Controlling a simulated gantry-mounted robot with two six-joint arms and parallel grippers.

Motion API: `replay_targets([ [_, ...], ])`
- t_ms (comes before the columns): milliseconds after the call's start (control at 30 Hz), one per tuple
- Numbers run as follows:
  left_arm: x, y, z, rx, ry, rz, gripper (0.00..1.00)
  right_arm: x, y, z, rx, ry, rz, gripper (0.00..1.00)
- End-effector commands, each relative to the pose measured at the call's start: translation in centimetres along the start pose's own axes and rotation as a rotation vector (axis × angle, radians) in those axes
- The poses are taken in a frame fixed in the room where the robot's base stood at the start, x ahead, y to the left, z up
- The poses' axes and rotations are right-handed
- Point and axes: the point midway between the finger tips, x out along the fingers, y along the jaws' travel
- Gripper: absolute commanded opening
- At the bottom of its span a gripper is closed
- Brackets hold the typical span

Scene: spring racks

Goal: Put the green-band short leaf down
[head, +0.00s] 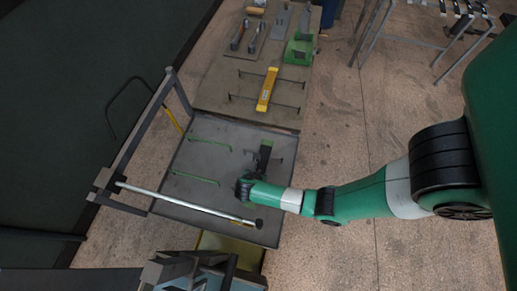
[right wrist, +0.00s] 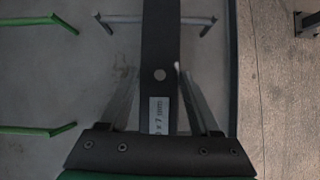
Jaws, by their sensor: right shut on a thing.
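My right gripper (head: 252,177) is over the right part of the grey tray table (head: 187,158). It is shut on a dark flat leaf (head: 264,156). In the right wrist view the leaf (right wrist: 160,45) runs lengthwise between the fingers (right wrist: 158,95), with a round hole and a pale label ending in "x 7 mm". Its far part crosses over a grey rail (right wrist: 120,18). I cannot tell whether it touches the rail. No green band shows clearly on it, and its near end is hidden by the gripper. My left gripper is not in view.
Two green rails (head: 208,143) stand on the tray left of the leaf. Behind, a bench holds a yellow block (head: 267,90) and a green holder (head: 298,50). The tray's raised edge (right wrist: 232,60) is close on the right.

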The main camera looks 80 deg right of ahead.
Motion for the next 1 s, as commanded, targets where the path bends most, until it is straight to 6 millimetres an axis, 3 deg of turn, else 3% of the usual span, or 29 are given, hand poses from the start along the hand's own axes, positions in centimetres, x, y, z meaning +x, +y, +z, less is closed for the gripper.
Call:
replay_targets([
  [433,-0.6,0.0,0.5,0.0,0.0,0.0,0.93,0.8,0.1,-0.5,0.001,-0.002,0.002,0.0],
  [467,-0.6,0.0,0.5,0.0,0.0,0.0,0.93,0.9,0.0,-0.6,-0.001,0.0,0.0,0.65],
  [600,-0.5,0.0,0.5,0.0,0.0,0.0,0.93,0.8,0.0,-0.5,0.0,0.0,0.0,0.9],
  [633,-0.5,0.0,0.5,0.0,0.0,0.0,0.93,0.8,0.0,-0.5,0.0,0.0,0.0,0.94],
  [1000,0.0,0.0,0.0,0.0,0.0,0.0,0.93,0.1,0.0,-0.1,0.0,0.0,0.0,0.94],
])
